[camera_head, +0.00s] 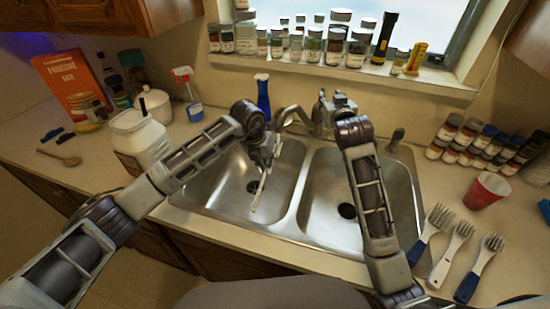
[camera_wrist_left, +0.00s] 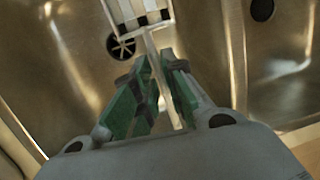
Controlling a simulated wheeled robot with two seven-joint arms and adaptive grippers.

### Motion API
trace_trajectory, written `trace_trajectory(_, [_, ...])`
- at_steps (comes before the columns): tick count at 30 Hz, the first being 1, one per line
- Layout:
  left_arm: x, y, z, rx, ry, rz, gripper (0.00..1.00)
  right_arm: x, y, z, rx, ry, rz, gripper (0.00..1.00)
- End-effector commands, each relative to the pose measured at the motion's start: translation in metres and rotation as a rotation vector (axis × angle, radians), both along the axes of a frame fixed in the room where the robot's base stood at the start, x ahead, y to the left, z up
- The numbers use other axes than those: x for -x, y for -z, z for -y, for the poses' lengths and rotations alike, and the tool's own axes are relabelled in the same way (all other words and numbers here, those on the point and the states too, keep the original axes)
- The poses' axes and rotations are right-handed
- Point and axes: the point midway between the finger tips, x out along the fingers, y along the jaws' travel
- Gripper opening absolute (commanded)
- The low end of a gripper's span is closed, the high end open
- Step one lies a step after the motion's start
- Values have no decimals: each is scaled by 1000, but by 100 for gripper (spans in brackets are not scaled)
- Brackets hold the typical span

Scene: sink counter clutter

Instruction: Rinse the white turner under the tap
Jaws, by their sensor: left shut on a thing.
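The white turner (camera_wrist_left: 140,12) shows in the left wrist view, its slotted head beyond the green fingertips and its thin handle between them. My left gripper (camera_wrist_left: 157,68) is shut on this handle. In the head view, my left gripper (camera_head: 264,157) is over the left sink basin (camera_head: 215,187), with the turner (camera_head: 259,192) slanting down into the basin. The tap (camera_head: 291,116) rises behind, close to the gripper. No water stream shows. My right gripper (camera_head: 335,103) is at the tap's base behind the right basin (camera_head: 321,185); its fingers are too unclear to read.
A blue spray bottle (camera_head: 262,96) stands behind the left basin. A white jug (camera_head: 140,140) is left of the sink. Several brushes (camera_head: 452,250) and a red cup (camera_head: 486,190) lie or stand at the right. Jars (camera_head: 313,45) line the sill. The right basin is empty.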

Motion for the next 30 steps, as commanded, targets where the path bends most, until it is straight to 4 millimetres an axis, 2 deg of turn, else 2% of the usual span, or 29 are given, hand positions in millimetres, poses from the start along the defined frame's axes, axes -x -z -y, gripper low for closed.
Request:
trace_trajectory(11, [3,0,-4,0,0,0,0,0,-1,0,0,0,0,35])
trace_trajectory(30, [30,0,-41,-1,0,0,0,0,-8,0,0,0,0,35])
